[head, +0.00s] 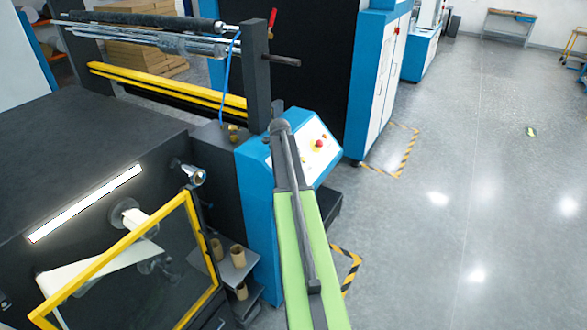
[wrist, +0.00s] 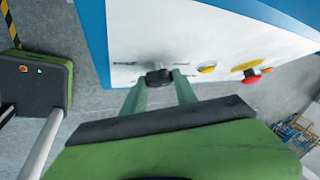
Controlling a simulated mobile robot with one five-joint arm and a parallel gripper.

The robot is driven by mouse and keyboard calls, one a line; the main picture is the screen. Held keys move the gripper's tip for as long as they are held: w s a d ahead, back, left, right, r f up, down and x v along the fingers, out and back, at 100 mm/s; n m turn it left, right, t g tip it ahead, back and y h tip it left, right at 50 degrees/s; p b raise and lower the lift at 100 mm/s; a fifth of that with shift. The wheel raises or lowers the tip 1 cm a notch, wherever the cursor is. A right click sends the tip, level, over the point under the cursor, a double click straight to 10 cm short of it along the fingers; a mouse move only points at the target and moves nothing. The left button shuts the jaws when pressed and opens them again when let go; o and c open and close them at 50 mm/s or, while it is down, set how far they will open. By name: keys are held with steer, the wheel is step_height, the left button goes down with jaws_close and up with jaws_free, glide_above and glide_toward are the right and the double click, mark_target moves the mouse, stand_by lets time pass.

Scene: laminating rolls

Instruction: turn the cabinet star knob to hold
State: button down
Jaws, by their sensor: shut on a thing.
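The cabinet's white control panel (wrist: 205,40) fills the upper part of the wrist view. The small black star knob (wrist: 158,75) sits on it, left of the coloured buttons. My gripper (wrist: 161,82) has its two green fingers at either side of the knob and is shut on it. Small dark markings beside the knob are too blurred to read, so I cannot tell its setting. In the head view the blue cabinet (head: 258,205) stands beyond my arm, with its sloping panel (head: 309,152) partly showing. My arm hides the knob and fingertips there.
A yellow-framed guard (head: 110,262) and a roller machine (head: 90,165) stand left of the cabinet.

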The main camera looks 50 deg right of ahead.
steer(key=shift+a, duration=0.1)
steer(key=c, duration=0.9)
jaws_free()
steer(key=shift+w, duration=0.1)
steer(key=shift+c, duration=0.2)
steer(key=shift+r+p, duration=0.25)
steer(key=shift+p, duration=0.05)
steer(key=p+v, duration=0.3)
steer(key=shift+r, duration=0.15)
steer(key=s+a, duration=0.3)
steer(key=a, duration=0.8)
steer(key=shift+a+f+b, duration=0.3)
steer(key=shift+f+b, duration=0.05)
steer(key=shift+f, duration=0.1)
steer(key=shift+w, duration=0.1)
